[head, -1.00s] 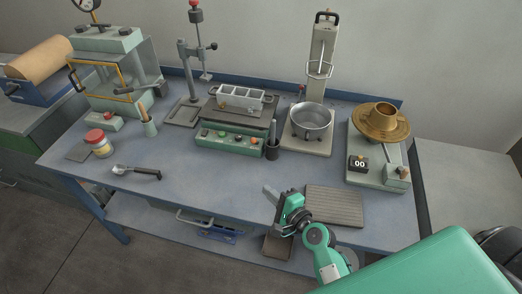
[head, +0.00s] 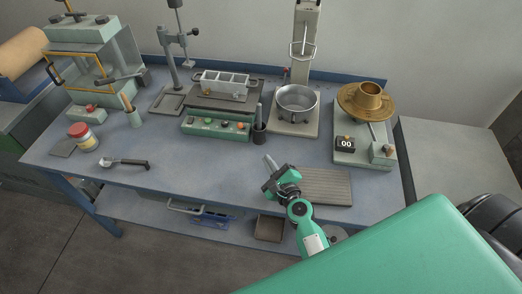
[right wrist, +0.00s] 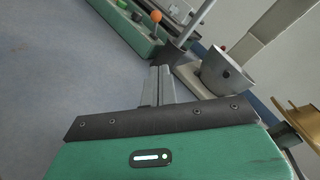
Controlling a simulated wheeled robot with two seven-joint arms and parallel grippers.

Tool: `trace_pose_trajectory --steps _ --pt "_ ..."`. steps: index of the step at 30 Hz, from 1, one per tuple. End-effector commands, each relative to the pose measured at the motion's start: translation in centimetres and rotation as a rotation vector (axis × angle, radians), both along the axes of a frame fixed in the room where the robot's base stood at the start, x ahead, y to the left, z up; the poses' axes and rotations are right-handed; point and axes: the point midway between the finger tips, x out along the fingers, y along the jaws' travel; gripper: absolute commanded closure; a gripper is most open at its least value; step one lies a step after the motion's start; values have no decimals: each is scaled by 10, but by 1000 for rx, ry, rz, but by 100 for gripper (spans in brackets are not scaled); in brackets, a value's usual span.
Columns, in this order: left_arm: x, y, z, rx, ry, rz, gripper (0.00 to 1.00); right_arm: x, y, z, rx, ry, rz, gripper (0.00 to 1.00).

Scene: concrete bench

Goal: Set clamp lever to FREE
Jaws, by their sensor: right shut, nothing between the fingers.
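No FREE marking can be read, so I cannot tell for sure which part is the clamp lever. Candidates in the head view are a small red-tipped lever (head: 285,71) by the tall stand, a dark knob (head: 196,31) on the post stand, and a rod (head: 373,131) under the brass flanged piece (head: 366,98). My right gripper (head: 268,162) is shut and empty over the bench's front part, left of the ribbed mat and apart from all these. Its closed fingers (right wrist: 158,86) show in the right wrist view. My left gripper is out of view.
A metal pot (head: 297,99) stands on the tall stand's base. A green button box (head: 215,127) and a dark cup (head: 259,137) lie ahead of the gripper. A ribbed mat (head: 326,187) lies beside it. A spoon (head: 125,162) and jar (head: 82,138) are left. The bench middle is clear.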

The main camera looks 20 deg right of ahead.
Motion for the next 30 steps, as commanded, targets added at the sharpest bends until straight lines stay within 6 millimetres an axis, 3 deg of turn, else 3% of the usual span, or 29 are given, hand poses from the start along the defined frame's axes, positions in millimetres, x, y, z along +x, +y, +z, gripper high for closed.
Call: trace_pose_trajectory --steps 16,18,30 --pt "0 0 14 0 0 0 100 90 2 -1 -1 -1 0 100" --pt "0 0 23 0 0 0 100 99 8 8 2 -2 1 100" --pt "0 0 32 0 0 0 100 119 22 17 -1 -1 1 100"
